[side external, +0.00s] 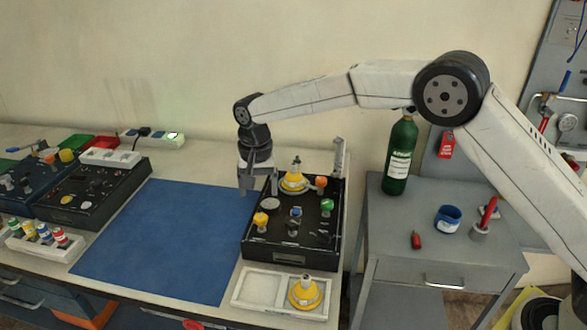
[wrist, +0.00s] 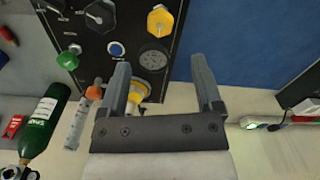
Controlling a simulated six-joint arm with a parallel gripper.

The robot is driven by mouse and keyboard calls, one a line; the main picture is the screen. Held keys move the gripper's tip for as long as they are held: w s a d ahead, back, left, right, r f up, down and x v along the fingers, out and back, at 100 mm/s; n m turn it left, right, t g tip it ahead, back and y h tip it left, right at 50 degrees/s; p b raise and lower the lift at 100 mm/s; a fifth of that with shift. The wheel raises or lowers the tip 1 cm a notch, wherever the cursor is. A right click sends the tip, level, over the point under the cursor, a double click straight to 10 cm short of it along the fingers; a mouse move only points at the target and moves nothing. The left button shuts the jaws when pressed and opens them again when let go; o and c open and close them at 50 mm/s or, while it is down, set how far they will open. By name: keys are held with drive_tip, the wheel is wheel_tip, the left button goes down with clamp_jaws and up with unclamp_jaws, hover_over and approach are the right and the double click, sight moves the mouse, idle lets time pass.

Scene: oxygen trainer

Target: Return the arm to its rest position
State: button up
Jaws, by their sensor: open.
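My gripper (side external: 258,184) points down above the back left edge of the black trainer panel (side external: 283,254). Its two fingers are apart with nothing between them, and they also show in the wrist view (wrist: 168,80). A second yellow conical piece (side external: 305,293) sits in the right part of a white tray (side external: 262,305) in front of the panel.
A blue mat (side external: 165,240) lies clear on the bench left of the panel. A clear upright tube (side external: 339,157) stands at the panel's back right. A green bottle (side external: 400,155) stands on the grey cart (side external: 390,215) at right. More panels (side external: 95,195) and a power strip (side external: 110,157) are at left.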

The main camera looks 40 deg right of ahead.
drive_tip(key=shift+s+d+r, duration=0.1)
drive_tip(key=shift+s+d, duration=0.1)
drive_tip(key=shift+d, duration=0.3)
drive_tip(key=s+d+n+t, duration=0.1)
drive_tip(key=s+d+n, duration=0.1)
drive_tip(key=s+d, duration=0.4)
drive_tip(key=s+d+f+n, duration=0.1)
drive_tip(key=s+d, duration=0.4)
drive_tip(key=s, duration=0.6)
drive_tip(key=s+d+f+n+t, duration=0.1)
drive_tip(key=s+d+n, duration=0.2)
drive_tip(key=s+d, duration=0.3)
drive_tip(key=s, duration=0.3)
drive_tip(key=shift+s+d+t, duration=0.3)
drive_tip(key=shift+s, duration=0.05)
